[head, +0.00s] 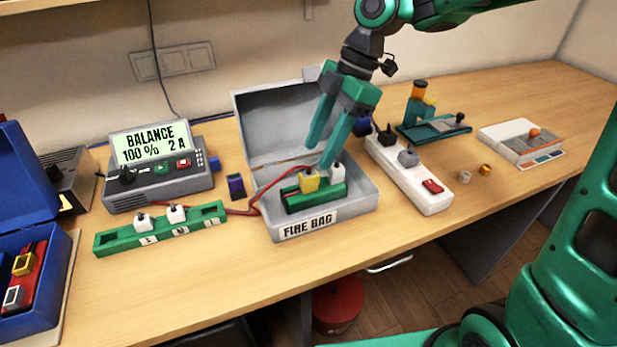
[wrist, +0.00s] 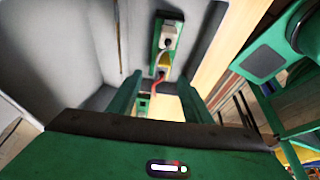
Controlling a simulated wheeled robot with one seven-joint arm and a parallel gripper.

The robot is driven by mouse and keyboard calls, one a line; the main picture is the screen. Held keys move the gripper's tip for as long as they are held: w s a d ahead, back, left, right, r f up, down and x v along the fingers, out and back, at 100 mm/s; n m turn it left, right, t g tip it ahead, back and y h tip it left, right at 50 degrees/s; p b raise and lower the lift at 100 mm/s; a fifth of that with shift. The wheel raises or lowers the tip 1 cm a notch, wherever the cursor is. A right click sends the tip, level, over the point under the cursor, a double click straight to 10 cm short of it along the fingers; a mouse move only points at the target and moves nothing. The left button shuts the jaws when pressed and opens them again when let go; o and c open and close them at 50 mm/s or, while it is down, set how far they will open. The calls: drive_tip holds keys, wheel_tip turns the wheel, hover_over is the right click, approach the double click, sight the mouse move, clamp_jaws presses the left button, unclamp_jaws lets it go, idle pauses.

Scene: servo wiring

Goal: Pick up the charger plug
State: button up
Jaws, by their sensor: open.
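No plug is marked as the charger plug, and I cannot tell which one it is. In the open grey fire bag box (head: 345,213), a green battery pack (head: 297,203) carries a yellow plug (head: 309,180) with a red cable and a white plug (head: 338,173). The yellow plug (wrist: 162,71) and white plug (wrist: 168,43) also show in the wrist view, beyond the fingers. On the white power strip (head: 422,198) sit a black plug (head: 385,136) and a grey plug (head: 408,157). My gripper (head: 318,155) is open and empty over the box, fingers pointing down.
The charger (head: 160,185) with a lit display stands left of the box, behind a green board (head: 150,238) with white plugs. A blue case (head: 25,190) is at far left. The box's raised lid (head: 280,120) stands behind my fingers.

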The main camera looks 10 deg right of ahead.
sight(307, 173)
drive_tip(key=shift+x, duration=2.7)
drive_tip(key=shift+s+a, duration=0.1)
drive_tip(key=shift+s, duration=0.05)
clamp_jaws()
drive_tip(key=shift+r, duration=0.1)
drive_tip(key=shift+r, duration=0.45)
drive_tip(key=r, duration=0.3)
drive_tip(key=shift+s+a+r, duration=0.25)
drive_tip(key=shift+r, duration=0.1)
drive_tip(key=s+a+r, duration=0.6)
drive_tip(key=s+a, duration=0.1)
drive_tip(key=s, duration=0.1)
drive_tip(key=shift+a+r, duration=0.2)
drive_tip(key=shift+a, duration=0.05)
